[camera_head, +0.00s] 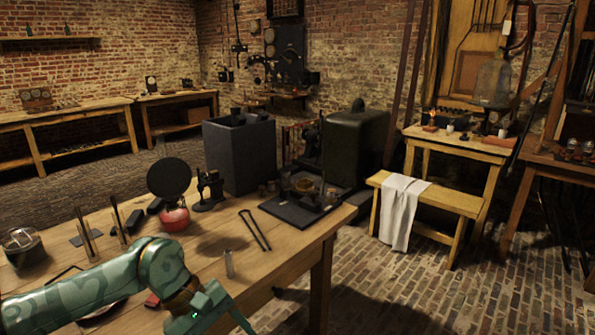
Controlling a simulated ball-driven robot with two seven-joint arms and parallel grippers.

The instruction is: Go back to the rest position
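My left arm (90,296) is patterned green and comes in from the lower left, over the near part of the wooden workbench (300,250). My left gripper (214,312) points down at the bottom edge of the view, near the bench's front edge. Its fingertips are cut off or unclear, so its opening cannot be told, and I see nothing held in it. My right gripper is not in view. A glass jar (22,247) stands at the bench's left end. A small clear vial (228,264) stands upright beyond the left gripper.
A red-based burner (174,219) with a black disc (168,178), tongs (255,230), a black tray (290,212) and a large grey box (238,155) occupy the bench. A small bench (455,198) with a white cloth (402,208) stands right. Brick floor (470,290) is open at lower right.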

